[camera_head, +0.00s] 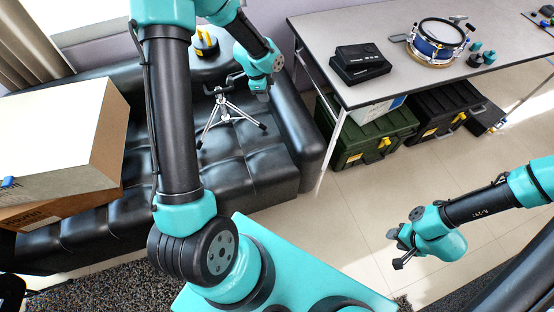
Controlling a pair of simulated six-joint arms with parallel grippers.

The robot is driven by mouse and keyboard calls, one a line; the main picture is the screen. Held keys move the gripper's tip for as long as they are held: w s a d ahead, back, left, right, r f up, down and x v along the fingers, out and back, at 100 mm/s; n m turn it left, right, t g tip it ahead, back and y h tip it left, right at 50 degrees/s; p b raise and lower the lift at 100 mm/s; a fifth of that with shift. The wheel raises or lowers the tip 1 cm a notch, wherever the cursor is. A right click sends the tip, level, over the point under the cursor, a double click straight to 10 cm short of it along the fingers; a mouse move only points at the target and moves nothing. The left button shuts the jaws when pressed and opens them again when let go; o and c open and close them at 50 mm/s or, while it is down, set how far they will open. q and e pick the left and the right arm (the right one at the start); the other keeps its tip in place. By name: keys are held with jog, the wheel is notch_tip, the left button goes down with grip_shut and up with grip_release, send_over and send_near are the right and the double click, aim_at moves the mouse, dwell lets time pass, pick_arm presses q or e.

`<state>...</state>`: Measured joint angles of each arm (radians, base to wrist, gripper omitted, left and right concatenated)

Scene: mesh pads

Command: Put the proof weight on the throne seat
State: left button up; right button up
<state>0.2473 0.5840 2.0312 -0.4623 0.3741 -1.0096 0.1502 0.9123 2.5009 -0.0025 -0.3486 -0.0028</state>
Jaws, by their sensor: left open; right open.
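A small chrome tripod (226,108) stands on the black sofa. A dark part at its top looks like the throne's upper end; I cannot clearly make out a round seat. My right gripper (394,250) is open and empty over the tiled floor, far from both.
Cardboard boxes (62,135) lie on the sofa's left. A grey table (405,75) at the right bears black cases (361,62), a blue drum (436,42) and small teal and dark pieces (481,56). Green (368,135) and black (443,108) trunks stand beneath. The middle floor is clear.

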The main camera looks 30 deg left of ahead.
pick_arm(q)
jog(key=s+d+f+n+h, duration=0.1)
jog(key=s+d+f+n, duration=0.6)
jog(key=s, duration=0.3)
jog(key=s+d+f+n+h, duration=0.1)
jog(key=s+d+f+n, duration=0.7)
jog(key=s+d, duration=0.2)
jog(key=shift+f+g, duration=0.15)
jog(key=shift+g, duration=0.25)
